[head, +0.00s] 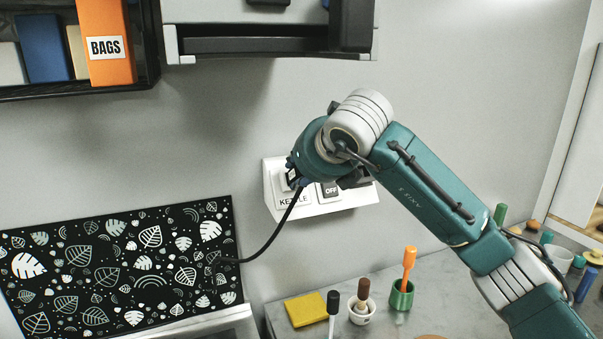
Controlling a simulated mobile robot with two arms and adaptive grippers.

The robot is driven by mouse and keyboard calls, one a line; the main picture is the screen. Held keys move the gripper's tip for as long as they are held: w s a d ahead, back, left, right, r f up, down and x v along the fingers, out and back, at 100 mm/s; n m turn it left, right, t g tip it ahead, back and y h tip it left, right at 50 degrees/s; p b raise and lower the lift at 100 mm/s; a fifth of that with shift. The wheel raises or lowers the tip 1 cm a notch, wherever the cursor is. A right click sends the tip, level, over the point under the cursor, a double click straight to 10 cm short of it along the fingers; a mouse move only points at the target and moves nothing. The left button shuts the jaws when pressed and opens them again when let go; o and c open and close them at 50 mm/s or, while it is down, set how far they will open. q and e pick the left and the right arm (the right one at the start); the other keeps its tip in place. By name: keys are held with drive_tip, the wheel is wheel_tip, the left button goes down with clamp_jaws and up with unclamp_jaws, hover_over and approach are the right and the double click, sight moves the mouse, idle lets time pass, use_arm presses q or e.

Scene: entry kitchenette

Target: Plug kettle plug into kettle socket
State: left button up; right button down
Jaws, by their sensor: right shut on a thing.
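The kettle socket (297,206) is a white sloped wall box labelled "KETTLE", with a dark "OFF" switch (330,189) beside it. My right gripper (296,180) is at the left part of this box and hides much of it. It is shut on the kettle plug, which is mostly hidden by the gripper. A black cable (272,242) runs from the gripper down left towards the patterned panel. I cannot tell whether the plug sits in the socket or just in front of it. My left gripper is not in view.
A black leaf-patterned panel (115,262) stands at the lower left. A yellow sponge (306,309), a green cup (401,295) and a white cup (361,312) with tools stand on the grey counter (450,292). A cabinet (265,25) hangs above, and a shelf holds an orange "BAGS" box (105,60).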

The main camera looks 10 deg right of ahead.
drive_tip(key=shift+x, duration=0.75)
drive_tip(key=c, duration=1.2)
unclamp_jaws()
drive_tip(key=shift+s+r, duration=0.1)
drive_tip(key=shift+s, duration=0.05)
drive_tip(key=v, duration=1.1)
drive_tip(key=shift+s+r, duration=0.2)
drive_tip(key=shift+s, duration=0.1)
